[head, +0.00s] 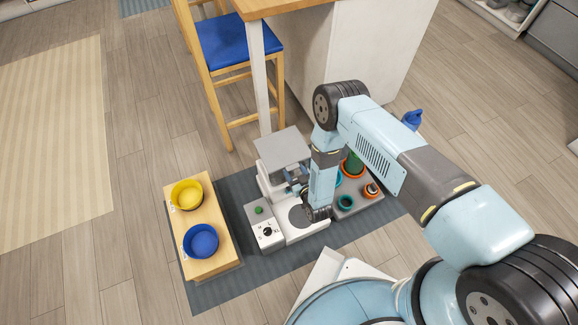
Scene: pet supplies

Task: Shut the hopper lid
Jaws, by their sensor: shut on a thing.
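The pet feeder (290,233) is white and stands on a dark grey mat. Its hopper lid (281,146) is a flat grey square plate at the top of the feeder, and appears raised and tilted. My gripper (297,184) is at the lid's near right side, in front of the feeder's body. It is shut on the lid, though my arm and the small size of the view partly hide the contact. The hopper's opening is not clearly visible.
A wooden stand with a yellow bowl (187,195) and a blue bowl (201,241) is at left. A grey tray (345,213) with small pots is at right. A control box (264,228) with a green button adjoins the feeder. A chair (232,47) and counter stand behind.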

